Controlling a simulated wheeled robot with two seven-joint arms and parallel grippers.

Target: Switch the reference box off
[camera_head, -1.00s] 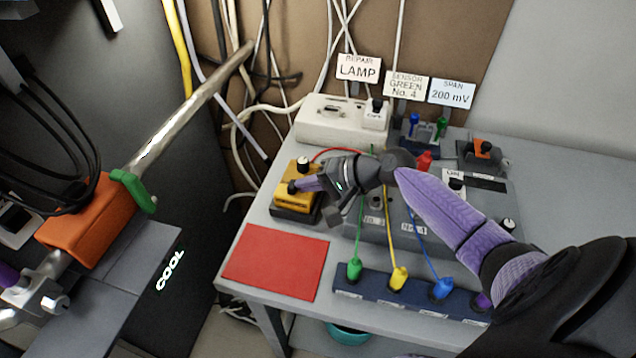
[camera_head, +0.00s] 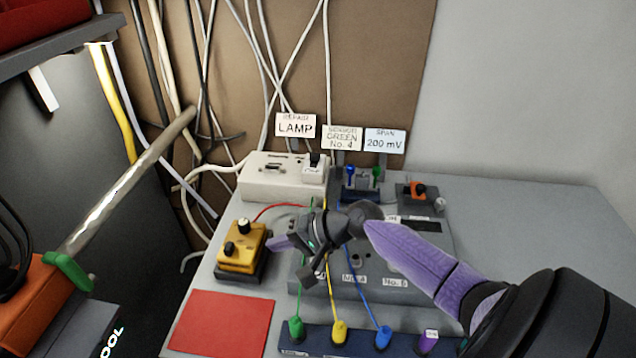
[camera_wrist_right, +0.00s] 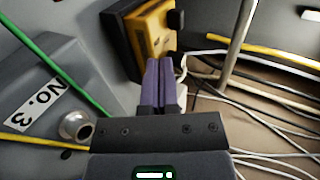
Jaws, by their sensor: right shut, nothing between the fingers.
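The yellow box (camera_head: 243,260) with two dark knobs on top stands on a dark base at the left of the grey table. It is the likely reference box, but I can read no label on it. Its front knob (camera_head: 229,249) stands up near the left side. My right gripper (camera_head: 274,243) is shut and empty, its purple fingertips just right of the box and apart from the front knob. In the right wrist view, the shut fingers (camera_wrist_right: 163,68) point at the yellow box (camera_wrist_right: 150,38), whose lower part they partly cover. My left gripper is out of view.
A red mat (camera_head: 222,325) lies in front of the yellow box. A white lamp box (camera_head: 270,180) stands behind. My right arm passes over the grey numbered unit (camera_head: 410,262). Green, yellow and blue cables run to a dark blue strip (camera_head: 310,338) in front.

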